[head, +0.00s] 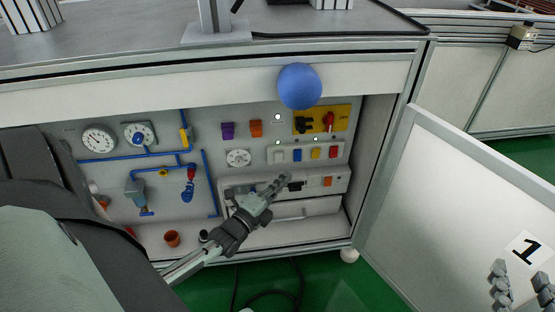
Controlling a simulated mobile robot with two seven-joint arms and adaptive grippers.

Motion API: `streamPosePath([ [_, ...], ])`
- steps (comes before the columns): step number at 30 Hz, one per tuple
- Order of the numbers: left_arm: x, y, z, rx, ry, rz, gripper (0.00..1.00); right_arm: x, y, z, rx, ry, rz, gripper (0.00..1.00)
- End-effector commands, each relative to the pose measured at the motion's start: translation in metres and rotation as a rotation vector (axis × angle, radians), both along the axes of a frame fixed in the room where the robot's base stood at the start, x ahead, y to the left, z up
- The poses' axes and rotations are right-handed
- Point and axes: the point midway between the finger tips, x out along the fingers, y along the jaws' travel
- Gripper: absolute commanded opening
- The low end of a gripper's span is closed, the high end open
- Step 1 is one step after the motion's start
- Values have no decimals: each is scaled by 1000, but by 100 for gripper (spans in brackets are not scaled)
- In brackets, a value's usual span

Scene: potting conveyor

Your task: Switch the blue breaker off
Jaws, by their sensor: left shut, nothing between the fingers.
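The blue breaker (297,155) sits in a row of small coloured switches on the grey panel inside the open cabinet, between a white one and a yellow one (315,153). Whether its lever is on or off is too small to tell. My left gripper (284,181) is shut and empty, in front of the panel, below and slightly left of the blue breaker. It does not cover the breaker; contact with the panel behind it cannot be told. My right gripper (520,277) is open and empty at the bottom right corner, in front of the cabinet door, far from the breaker.
A blue ball (299,87) appears above the switches, at the cabinet's upper edge. A yellow plate (322,119) with a red rotary switch is above the row. A red switch (333,152) ends the row. The open door (440,190) bounds the right side. Blue pipes and gauges fill the left.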

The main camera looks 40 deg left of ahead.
Motion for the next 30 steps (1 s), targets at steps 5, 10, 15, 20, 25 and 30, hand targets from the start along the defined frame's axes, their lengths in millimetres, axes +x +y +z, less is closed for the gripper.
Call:
streamPosePath([
  [5, -22, -2, 2, -2, 1, 0, 0, -3, -10, -16, -35, 78, -18, 40],
  [10, -28, -2, 3, 0, -1, 0, 0, -4, -13, -21, -44, 101, -24, 40],
  [15, -28, -2, 3, 0, -1, 0, 0, -4, -13, -22, -44, 101, -24, 40],
  [20, -28, -2, 2, 0, -1, 0, 0, -4, -13, -21, -44, 100, -23, 40],
  [25, -28, -2, 2, 0, -1, 0, 0, -4, -13, -21, -44, 99, -23, 40],
  [30, -28, -2, 2, 0, 0, 0, 0, -4, -13, -21, -43, 98, -22, 40],
])
